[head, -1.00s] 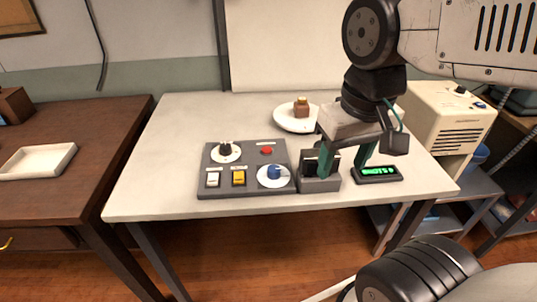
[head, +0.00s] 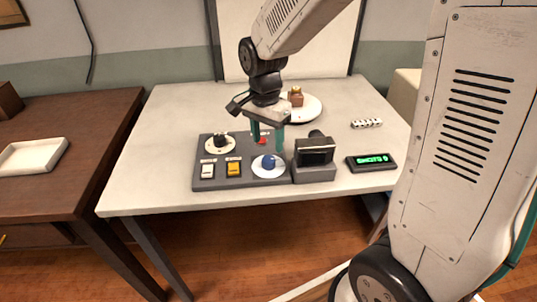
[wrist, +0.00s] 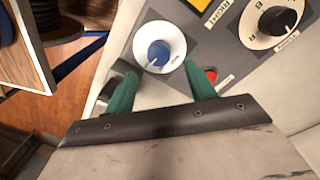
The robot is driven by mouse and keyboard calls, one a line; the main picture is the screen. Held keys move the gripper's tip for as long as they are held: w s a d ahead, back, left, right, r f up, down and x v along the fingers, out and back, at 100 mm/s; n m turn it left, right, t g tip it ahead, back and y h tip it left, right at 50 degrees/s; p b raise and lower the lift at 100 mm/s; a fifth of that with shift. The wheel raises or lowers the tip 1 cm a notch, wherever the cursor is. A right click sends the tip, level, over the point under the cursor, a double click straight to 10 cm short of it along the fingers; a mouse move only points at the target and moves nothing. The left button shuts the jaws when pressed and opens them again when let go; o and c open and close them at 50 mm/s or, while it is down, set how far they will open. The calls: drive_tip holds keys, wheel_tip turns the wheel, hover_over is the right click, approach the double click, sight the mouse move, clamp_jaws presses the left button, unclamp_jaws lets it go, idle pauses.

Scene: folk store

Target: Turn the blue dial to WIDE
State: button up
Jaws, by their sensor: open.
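The blue dial (head: 268,161) sits on a white disc at the front right of the grey control panel (head: 214,182). It also shows in the wrist view (wrist: 158,53), with a pale pointer mark on top. No WIDE label is readable. My gripper (head: 268,138) is open above the panel, just behind the blue dial. In the wrist view its green fingers (wrist: 162,85) are apart, with the dial beyond the gap between their tips, and nothing is held.
The panel also has a black dial (head: 220,140), a red button (head: 262,140), a white switch (head: 208,168) and a yellow switch (head: 234,168). A dark camera-like device (head: 315,155) stands close right of the blue dial. A green-lit display (head: 371,162) is farther right. A round white plate (head: 312,112) sits behind.

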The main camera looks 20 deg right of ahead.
sight(269, 158)
wheel_tip(269, 158, down, 6)
drive_tip(key=shift+s+d+r, duration=0.1)
drive_tip(key=shift+s, duration=0.05)
drive_tip(key=c, duration=1)
